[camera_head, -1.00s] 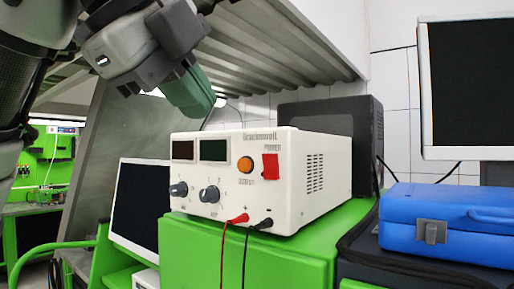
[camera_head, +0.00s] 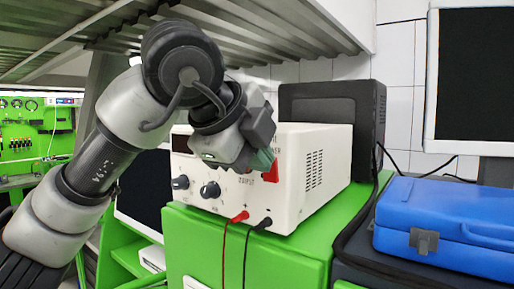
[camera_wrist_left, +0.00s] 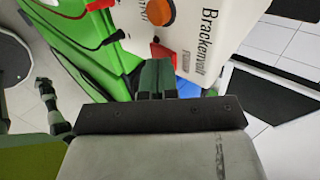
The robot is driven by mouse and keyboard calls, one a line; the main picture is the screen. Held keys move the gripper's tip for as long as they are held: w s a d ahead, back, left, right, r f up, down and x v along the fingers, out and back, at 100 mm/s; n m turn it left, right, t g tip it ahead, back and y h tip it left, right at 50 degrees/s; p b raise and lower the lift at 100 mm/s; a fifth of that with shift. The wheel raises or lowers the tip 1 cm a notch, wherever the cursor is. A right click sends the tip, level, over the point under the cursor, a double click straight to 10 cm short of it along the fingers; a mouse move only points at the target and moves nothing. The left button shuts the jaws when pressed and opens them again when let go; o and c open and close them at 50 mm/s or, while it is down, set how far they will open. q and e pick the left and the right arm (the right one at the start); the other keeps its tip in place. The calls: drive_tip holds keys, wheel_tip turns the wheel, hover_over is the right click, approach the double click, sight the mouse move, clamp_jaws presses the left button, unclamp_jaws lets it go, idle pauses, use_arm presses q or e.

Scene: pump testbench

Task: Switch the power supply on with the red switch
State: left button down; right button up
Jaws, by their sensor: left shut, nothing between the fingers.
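The white power supply (camera_head: 318,165) stands on a green cabinet, its front panel partly hidden behind my left arm. Its red switch (camera_head: 271,174) shows just below my left gripper (camera_head: 263,160); the upper part is covered. My left gripper is shut and empty, with its green fingertips right at the switch. In the left wrist view, the closed fingers (camera_wrist_left: 155,76) overlap the lower edge of the red switch (camera_wrist_left: 161,54), near the orange round button (camera_wrist_left: 160,11). I cannot tell whether they touch, nor the switch's position. The right gripper is not in view.
A red plug (camera_head: 241,216) and a black plug (camera_head: 265,223) with hanging leads sit at the panel's lower front. A blue case (camera_head: 450,220) lies to the right, a black box (camera_head: 335,105) stands behind. A metal shelf (camera_head: 290,25) hangs above.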

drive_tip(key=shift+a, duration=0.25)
use_arm(q)
drive_tip(key=shift+w+d+r, duration=0.15)
drive_tip(key=shift+w+r, duration=0.05)
drive_tip(key=shift+r, duration=0.3)
drive_tip(key=shift+w+d+r, duration=0.15)
drive_tip(key=shift+w+r, duration=0.05)
drive_tip(key=shift+r, duration=0.3)
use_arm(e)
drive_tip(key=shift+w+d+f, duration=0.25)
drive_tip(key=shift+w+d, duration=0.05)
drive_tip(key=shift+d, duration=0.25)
use_arm(q)
drive_tip(key=shift+b, duration=0.3)
drive_tip(key=shift+a, duration=0.1)
